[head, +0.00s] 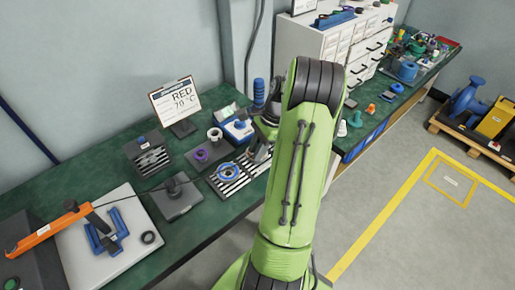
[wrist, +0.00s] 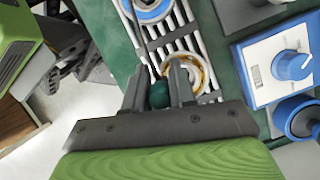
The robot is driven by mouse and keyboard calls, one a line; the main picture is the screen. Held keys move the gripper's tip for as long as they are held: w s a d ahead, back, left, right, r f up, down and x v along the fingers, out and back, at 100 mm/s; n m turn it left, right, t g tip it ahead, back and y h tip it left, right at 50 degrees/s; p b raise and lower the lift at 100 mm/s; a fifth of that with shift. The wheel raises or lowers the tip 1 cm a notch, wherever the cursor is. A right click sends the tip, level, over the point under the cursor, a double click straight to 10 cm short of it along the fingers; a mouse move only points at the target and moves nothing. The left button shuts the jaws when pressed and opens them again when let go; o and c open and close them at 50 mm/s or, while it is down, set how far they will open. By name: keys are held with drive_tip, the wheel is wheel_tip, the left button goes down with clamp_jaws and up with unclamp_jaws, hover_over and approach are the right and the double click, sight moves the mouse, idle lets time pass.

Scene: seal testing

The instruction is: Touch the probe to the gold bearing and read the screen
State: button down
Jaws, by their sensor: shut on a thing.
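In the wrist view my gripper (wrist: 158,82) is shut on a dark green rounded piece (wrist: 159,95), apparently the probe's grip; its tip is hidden. The gold bearing (wrist: 203,72), a gold-edged ring, lies on the slotted rack (wrist: 181,45), close to the right finger. I cannot tell whether the probe touches it. In the head view my gripper (head: 258,152) is low over the rack's right side, and the gold bearing is hidden there. A blue-and-white box with a dial (wrist: 290,62) has a small window, too small to read.
A blue ring (head: 228,172) lies on the rack (head: 223,186). A sign (head: 175,99) reads RED 70 °C. A dark box (head: 149,152), a purple-ringed part (head: 201,155) and a dark square plate (head: 178,204) are to the left. An orange-handled tool (head: 47,231) lies farther left.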

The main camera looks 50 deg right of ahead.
drive_tip(key=shift+f, duration=0.7)
idle(2.7)
drive_tip(key=c, duration=0.8)
unclamp_jaws()
drive_tip(key=shift+c, duration=0.2)
drive_tip(key=shift+r, duration=0.1)
wheel_tip(320, 180, up, 7)
drive_tip(key=p, duration=0.8)
drive_tip(key=shift+r, duration=0.1)
drive_tip(key=shift+f, duration=0.2)
